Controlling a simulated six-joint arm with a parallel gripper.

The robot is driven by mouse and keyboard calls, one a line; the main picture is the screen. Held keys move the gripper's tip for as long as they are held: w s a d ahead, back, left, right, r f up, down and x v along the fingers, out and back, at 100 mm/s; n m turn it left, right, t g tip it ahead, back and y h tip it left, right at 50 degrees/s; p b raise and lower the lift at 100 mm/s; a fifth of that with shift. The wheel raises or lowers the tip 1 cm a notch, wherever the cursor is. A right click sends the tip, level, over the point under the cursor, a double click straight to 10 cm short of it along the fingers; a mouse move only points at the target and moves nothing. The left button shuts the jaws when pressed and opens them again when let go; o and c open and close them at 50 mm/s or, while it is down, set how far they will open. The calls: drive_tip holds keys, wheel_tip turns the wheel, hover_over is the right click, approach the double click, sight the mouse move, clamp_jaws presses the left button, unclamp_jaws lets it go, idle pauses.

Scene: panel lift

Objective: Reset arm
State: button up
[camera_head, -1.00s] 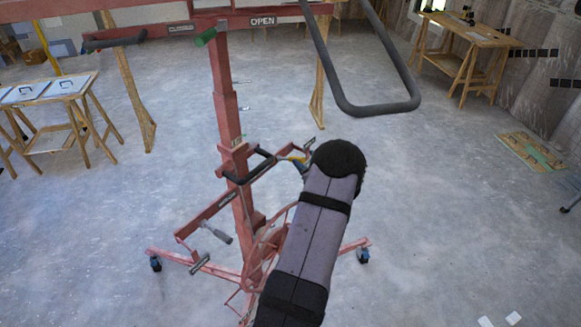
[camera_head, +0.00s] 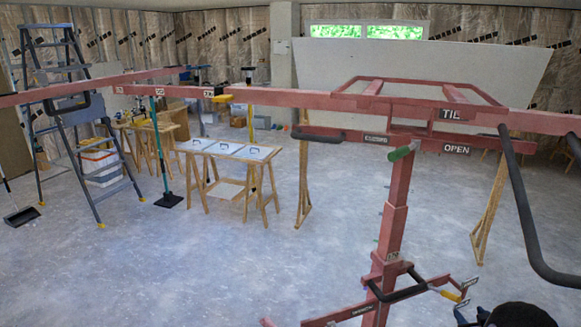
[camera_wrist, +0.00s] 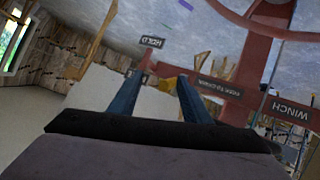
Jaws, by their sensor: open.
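The red panel lift (camera_head: 392,222) stands in the right half of the head view, with its long red crossbar (camera_head: 300,99) and signs reading TILT and OPEN. My gripper (camera_wrist: 158,92) shows in the wrist view as two blue fingers, spread apart with no held object visible between them. Beyond the fingers are red lift parts (camera_wrist: 232,95) with HOLD and WINCH signs. A yellow piece shows between the fingertips, and I cannot tell whether they touch it. In the head view my arm is mostly below the bottom right edge, beside the lift's lower black handle (camera_head: 400,290).
A wooden trestle table (camera_head: 228,150) with white panels stands left of the mast. A stepladder (camera_head: 88,130) and a broom (camera_head: 168,198) are further left. A dark bent bar (camera_head: 525,215) hangs at the right.

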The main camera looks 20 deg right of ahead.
drive_tip(key=s+a+f+m+g+y, duration=0.1)
drive_tip(key=s+a+f+m+g, duration=0.2)
drive_tip(key=s+f, duration=0.35)
drive_tip(key=s+a+f+m+g+y, duration=0.1)
drive_tip(key=s+a+f+g, duration=0.25)
drive_tip(key=s+f, duration=0.3)
drive_tip(key=s+a+f+m+g+y, duration=0.1)
drive_tip(key=s+a+g+y, duration=0.2)
drive_tip(key=a, duration=0.4)
drive_tip(key=s+a+f+m+g+y, duration=0.1)
drive_tip(key=s+a+m+g+y, duration=0.1)
drive_tip(key=s+a, duration=0.4)
drive_tip(key=w+a+r+n+t+b, duration=0.1)
drive_tip(key=w+a+r+n+b, duration=0.4)
drive_tip(key=a, duration=0.8)
drive_tip(key=w+a+r+n+b, duration=0.25)
drive_tip(key=w+a, duration=0.55)
drive_tip(key=a, duration=0.5)
drive_tip(key=w+a+r+n+t+b, duration=0.15)
drive_tip(key=w+a+r+n, duration=0.35)
drive_tip(key=a, duration=0.7)
wheel_tip(320, 180, down, 32)
drive_tip(key=m+b, duration=0.1)
drive_tip(key=b, duration=2.9)
drive_tip(key=shift+w+a+r+g+y, duration=0.15)
drive_tip(key=shift+w+g+y, duration=0.15)
drive_tip(key=shift+w+y, duration=0.1)
